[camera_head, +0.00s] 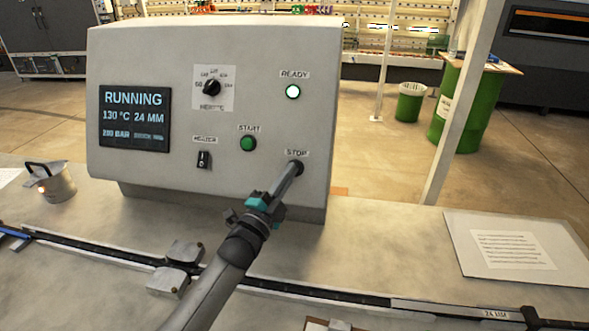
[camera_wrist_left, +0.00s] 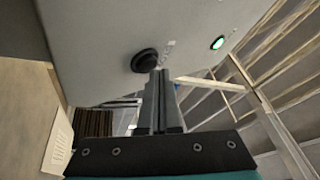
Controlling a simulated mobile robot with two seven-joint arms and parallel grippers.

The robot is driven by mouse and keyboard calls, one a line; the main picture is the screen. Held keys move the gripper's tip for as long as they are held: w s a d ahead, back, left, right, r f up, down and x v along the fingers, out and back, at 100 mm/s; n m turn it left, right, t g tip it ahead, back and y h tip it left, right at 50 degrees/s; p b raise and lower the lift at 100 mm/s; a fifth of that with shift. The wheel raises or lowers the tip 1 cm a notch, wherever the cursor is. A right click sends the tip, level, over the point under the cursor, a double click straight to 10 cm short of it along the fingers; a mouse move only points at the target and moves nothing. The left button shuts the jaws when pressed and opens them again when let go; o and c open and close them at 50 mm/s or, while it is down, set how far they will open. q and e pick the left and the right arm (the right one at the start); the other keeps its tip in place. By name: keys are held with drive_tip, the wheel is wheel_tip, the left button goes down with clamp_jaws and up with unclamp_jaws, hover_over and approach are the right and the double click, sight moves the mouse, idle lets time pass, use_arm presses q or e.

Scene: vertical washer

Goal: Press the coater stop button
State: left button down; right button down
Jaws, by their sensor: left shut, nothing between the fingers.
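The grey coater control box (camera_head: 220,100) stands on the bench, with a screen (camera_head: 135,116) reading RUNNING, 130 °C, 24 MM. Its READY lamp (camera_head: 293,91) is lit, and a green START button (camera_head: 248,143) sits left of the STOP label (camera_head: 296,153). My left gripper (camera_head: 295,167) is shut and empty, its tips at the stop button's spot just below that label and mostly covering it. In the left wrist view the dark round stop button (camera_wrist_left: 144,61) shows just beyond the shut fingertips (camera_wrist_left: 158,72). I cannot tell whether they touch it. My right gripper is not in view.
A rotary knob (camera_head: 211,88) and a black rocker switch (camera_head: 204,159) are also on the panel. A metal rail (camera_head: 320,293) crosses the bench in front, with a metal cup (camera_head: 52,183) at left and a paper sheet (camera_head: 512,249) at right.

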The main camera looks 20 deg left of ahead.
use_arm(q)
drive_tip(key=shift+w+a+f+b, duration=0.1)
drive_tip(key=shift+w+f+b, duration=0.15)
drive_tip(key=shift+w+b, duration=0.2)
idle(0.4)
idle(0.3)
drive_tip(key=shift+s+d+r+p, duration=0.1)
drive_tip(key=shift+s+r+p, duration=0.15)
drive_tip(key=shift+s+p, duration=0.25)
drive_tip(key=shift+s+d+r+p, duration=0.1)
drive_tip(key=shift+s+r+p, duration=0.1)
drive_tip(key=shift+s+p, duration=0.2)
drive_tip(key=s+p, duration=0.1)
drive_tip(key=s+r+p, duration=0.1)
drive_tip(key=p, duration=0.1)
drive_tip(key=s+d+r+p, duration=0.1)
drive_tip(key=s, duration=0.1)
drive_tip(key=shift+s+r, duration=0.1)
idle(0.7)
